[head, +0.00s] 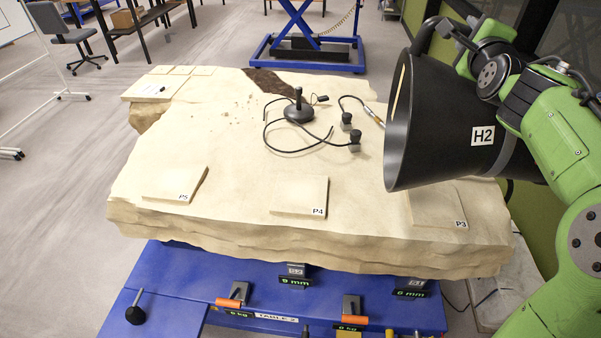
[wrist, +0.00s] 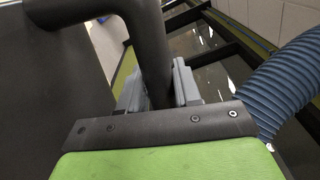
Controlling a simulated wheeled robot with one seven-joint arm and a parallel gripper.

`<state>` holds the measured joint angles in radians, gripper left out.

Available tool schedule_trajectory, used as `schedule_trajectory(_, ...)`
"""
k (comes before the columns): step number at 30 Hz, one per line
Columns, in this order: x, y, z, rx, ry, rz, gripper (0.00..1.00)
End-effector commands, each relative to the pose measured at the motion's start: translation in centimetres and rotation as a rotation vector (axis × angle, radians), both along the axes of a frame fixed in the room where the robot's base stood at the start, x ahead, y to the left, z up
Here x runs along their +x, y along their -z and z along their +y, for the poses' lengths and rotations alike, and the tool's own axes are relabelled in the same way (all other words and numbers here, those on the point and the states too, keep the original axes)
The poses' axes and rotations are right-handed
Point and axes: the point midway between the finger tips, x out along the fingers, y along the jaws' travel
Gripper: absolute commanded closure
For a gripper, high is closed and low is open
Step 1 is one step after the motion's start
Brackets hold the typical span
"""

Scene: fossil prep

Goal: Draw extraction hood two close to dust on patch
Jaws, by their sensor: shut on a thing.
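Extraction hood two, a large black cone labelled H2 (head: 440,115), is at the right in the head view, its wide mouth facing left over the right part of the stone slab (head: 235,150). My gripper (wrist: 158,88) is shut on the hood's black bar handle (wrist: 152,45) in the wrist view, with a grey finger on each side. In the head view my green arm comes in from the right, and the grip is hard to make out. Pale crumbs (head: 232,110) lie on the slab left of centre, beside a dark patch (head: 268,79). The hood is apart from them.
A black knobbed device (head: 299,111) with cables and small blocks stands between crumbs and hood. Flat plates P5 (head: 174,184), P4 (head: 299,195) and P3 (head: 436,205) lie along the front. A blue hose (wrist: 285,85) runs at right in the wrist view. The slab rests on a blue table (head: 185,275).

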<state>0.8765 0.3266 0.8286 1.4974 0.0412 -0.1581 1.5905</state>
Motion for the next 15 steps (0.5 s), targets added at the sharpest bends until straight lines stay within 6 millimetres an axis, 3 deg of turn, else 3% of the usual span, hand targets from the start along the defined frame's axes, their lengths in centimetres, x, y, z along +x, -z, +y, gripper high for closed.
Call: schedule_trajectory(15, -1.5, 0.0, 7.4, -0.002, -0.010, -0.004, 1.00)
